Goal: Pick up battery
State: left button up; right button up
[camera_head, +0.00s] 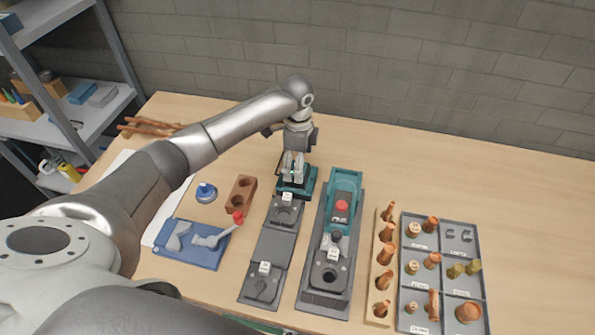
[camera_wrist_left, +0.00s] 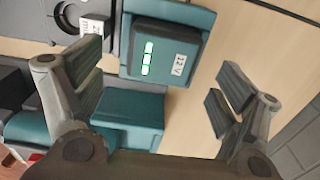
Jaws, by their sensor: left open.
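The battery (camera_wrist_left: 165,52) is a dark-topped teal block with green light bars and a 12 V label, seen between the fingers in the left wrist view. In the head view the teal battery (camera_head: 297,186) stands at the far end of a grey plate and is partly hidden by my gripper. My left gripper (camera_head: 292,168) points down over it. The left wrist view shows the left gripper (camera_wrist_left: 160,82) open, with its fingers apart on either side and clear of the battery. My right gripper is not in view.
A teal device with a red button (camera_head: 342,207) stands close on the right. A grey parts tray (camera_head: 445,240) is farther right. The table's back right is clear.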

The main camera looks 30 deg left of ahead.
pick_arm(q)
jog(key=shift+a+f+p, duration=0.15)
jog(key=shift+f+p, duration=0.4)
jog(key=shift+f, duration=1.45)
jog(key=shift+w+r, duration=0.1)
jog(key=shift+w, duration=0.05)
jog(key=c, duration=1.4)
